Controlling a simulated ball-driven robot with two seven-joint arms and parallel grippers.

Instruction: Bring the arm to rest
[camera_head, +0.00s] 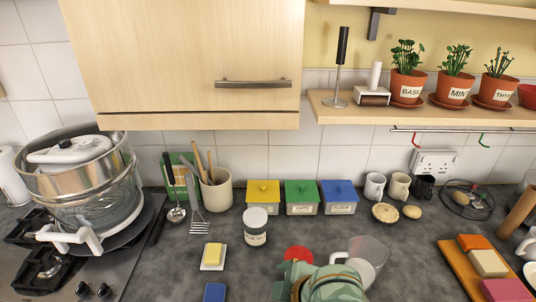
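Neither of my grippers shows clearly in the head view, and no fingertips can be made out. A rounded pale green shape with gold bands (328,283) rises from the bottom edge, right of centre. I cannot tell whether it is part of my arm. It partly hides a clear jug (371,250) and a red round item (298,253).
A stacked steel pot (70,185) stands on the hob at left. A utensil crock (217,190), a labelled jar (255,228), colored canisters (263,197), and a butter dish (213,257) stand on the counter. A wooden board (462,270) lies at right. Potted herbs (407,86) line the shelf.

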